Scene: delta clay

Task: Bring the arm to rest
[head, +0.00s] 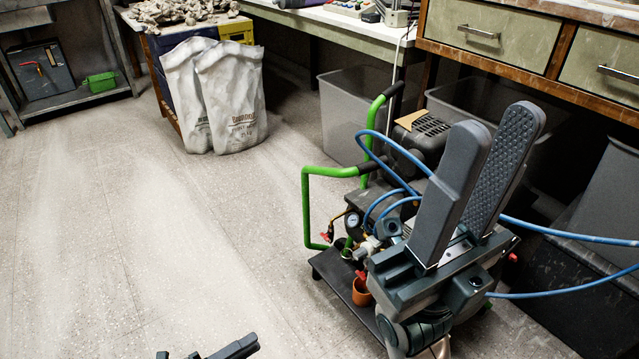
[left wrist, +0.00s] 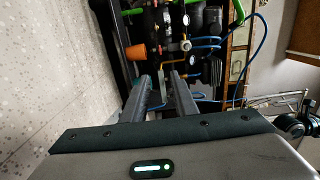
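My right gripper (head: 495,125) stands large at the right of the head view. Its two grey fingers point up with a gap between them, and a textured inner pad shows; it is open and empty. My left gripper (head: 212,352) shows only as dark tips at the bottom edge of the head view, over the floor. In the left wrist view, the left gripper (left wrist: 159,80) has its two fingers apart with nothing between them. They point toward the compressor, with a visible gap.
A compressor with green handles (head: 306,205) and blue hoses stands behind my right gripper, partly hidden. An orange cup (head: 362,292) is on its base; it also shows in the left wrist view (left wrist: 136,52). White sacks (head: 232,95), grey bins (head: 345,110) and drawers (head: 490,30) are behind. Left floor is clear.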

